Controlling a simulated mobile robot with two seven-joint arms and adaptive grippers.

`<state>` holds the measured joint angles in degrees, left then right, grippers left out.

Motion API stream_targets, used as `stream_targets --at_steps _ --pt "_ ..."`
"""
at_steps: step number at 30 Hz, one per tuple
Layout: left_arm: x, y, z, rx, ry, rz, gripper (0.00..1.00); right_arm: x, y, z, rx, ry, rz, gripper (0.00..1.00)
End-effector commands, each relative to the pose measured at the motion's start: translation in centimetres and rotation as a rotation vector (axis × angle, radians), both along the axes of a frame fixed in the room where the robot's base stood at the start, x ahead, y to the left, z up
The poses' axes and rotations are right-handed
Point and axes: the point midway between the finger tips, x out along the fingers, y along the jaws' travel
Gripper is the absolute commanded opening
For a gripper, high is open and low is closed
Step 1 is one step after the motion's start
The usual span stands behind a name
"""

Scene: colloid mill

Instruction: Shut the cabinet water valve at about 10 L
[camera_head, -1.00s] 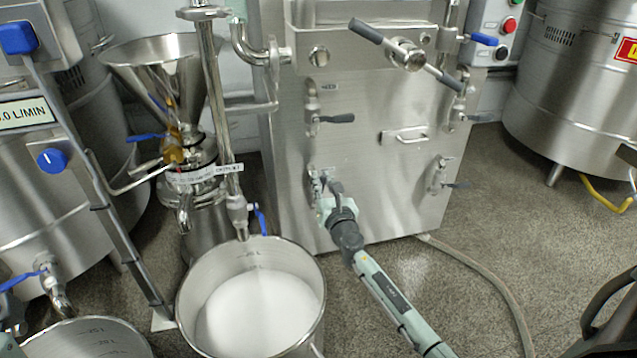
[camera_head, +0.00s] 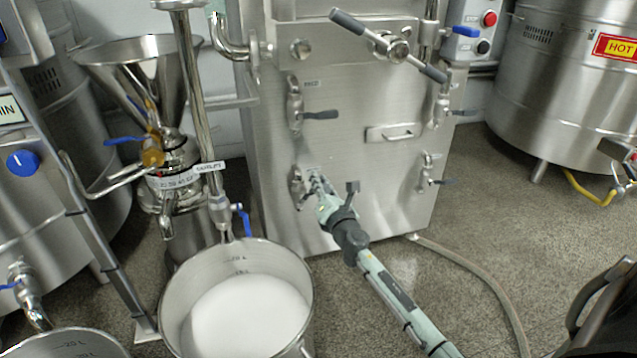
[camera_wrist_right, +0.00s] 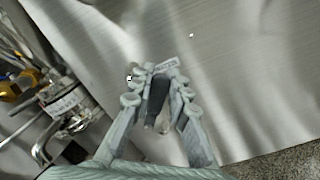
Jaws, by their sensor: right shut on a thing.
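The steel cabinet (camera_head: 350,150) stands in the middle of the head view. My right gripper (camera_head: 319,188) is at its lower left valve (camera_head: 297,186), below the upper left valve with a dark lever (camera_head: 320,115). In the right wrist view, the fingers of my right gripper (camera_wrist_right: 157,82) are closed around a dark lever (camera_wrist_right: 157,102) close to the brushed steel front. The valve body is partly hidden by the fingers. A steel pot (camera_head: 170,300) with white contents (camera_head: 248,316) stands at front left under a spout. Its wall has level marks, too small to read surely. My left gripper is not in view.
A funnel-topped mill (camera_head: 145,75) and a blue-handled outlet valve (camera_head: 244,218) stand left of the cabinet. A hose (camera_head: 470,262) lies on the floor at right. A large vat (camera_head: 560,100) with a HOT label stands at back right.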

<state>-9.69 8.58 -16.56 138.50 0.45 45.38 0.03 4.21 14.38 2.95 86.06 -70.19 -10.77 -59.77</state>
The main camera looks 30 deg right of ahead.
Motion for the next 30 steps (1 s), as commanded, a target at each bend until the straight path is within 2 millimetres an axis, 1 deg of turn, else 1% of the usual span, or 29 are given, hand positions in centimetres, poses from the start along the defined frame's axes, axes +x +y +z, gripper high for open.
stream_targets --at_steps 8,9,13,14,23,26,29,30 --pt "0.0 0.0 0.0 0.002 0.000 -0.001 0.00 -0.1 0.0 -0.1 0.000 0.002 0.000 0.00" --pt "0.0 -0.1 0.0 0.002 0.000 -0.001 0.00 -0.1 0.0 -0.1 0.000 0.002 0.000 0.21" --pt "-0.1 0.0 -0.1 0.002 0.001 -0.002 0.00 -0.1 0.0 -0.1 -0.001 0.002 0.000 0.37" --pt "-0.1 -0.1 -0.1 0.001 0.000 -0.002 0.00 -0.1 0.0 -0.1 -0.001 0.002 0.000 0.39" --pt "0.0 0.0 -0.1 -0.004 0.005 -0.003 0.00 -0.2 0.0 -0.1 -0.001 0.002 0.000 0.39" --pt "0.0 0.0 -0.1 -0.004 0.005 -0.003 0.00 -1.0 0.2 -0.2 -0.001 0.003 0.000 0.39" --pt "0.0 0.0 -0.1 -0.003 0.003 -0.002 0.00 -2.5 0.7 -0.2 0.000 0.003 0.002 0.39" --pt "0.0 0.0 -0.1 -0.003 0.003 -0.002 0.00 -3.4 0.9 -0.2 0.000 0.004 0.002 0.39"
